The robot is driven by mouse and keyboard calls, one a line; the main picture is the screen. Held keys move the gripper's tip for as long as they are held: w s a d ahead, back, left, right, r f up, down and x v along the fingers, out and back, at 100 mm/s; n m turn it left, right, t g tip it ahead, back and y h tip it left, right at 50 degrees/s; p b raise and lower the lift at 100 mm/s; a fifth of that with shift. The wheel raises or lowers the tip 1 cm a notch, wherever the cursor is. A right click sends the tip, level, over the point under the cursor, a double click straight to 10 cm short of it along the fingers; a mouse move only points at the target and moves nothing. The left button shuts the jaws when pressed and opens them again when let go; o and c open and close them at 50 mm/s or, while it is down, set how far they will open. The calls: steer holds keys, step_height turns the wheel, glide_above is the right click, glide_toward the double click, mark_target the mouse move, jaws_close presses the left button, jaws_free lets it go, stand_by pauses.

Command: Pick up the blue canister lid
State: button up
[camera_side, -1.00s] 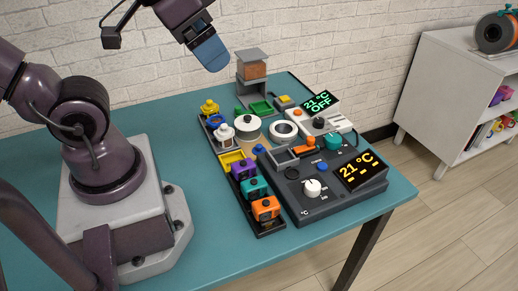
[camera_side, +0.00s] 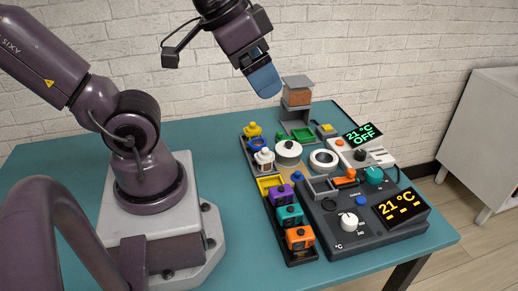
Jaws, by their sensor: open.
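A small blue knobbed piece (camera_side: 297,176), which looks like the blue canister lid, lies right of the canister rack, near the yellow open box. An open-topped blue canister (camera_side: 256,144) stands in the rack between a yellow canister (camera_side: 253,130) and a white one (camera_side: 264,158). My gripper (camera_side: 264,82) is high above the back of the table, left of the grey stand, its blue fingers pointing down. It is open, and nothing shows between its fingers, which overlap from this side. It is well apart from the lid.
A round white lidded pot (camera_side: 288,150) and a white ring (camera_side: 324,159) stand behind the lid. A dark control panel (camera_side: 350,232) is in front and right. Purple, teal and orange blocks (camera_side: 300,238) line the rack. A grey stand (camera_side: 297,92) rises at the back.

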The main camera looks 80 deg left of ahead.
steer(key=c, duration=0.7)
steer(key=n+g, duration=0.6)
steer(key=n, duration=1.5)
glide_above(298, 173)
step_height(298, 173, down, 22)
steer(key=f, duration=0.7)
steer(key=shift+w+d+f, duration=0.1)
steer(key=shift+w, duration=0.15)
steer(key=shift+s+f, duration=0.2)
steer(key=shift+f, duration=2.45)
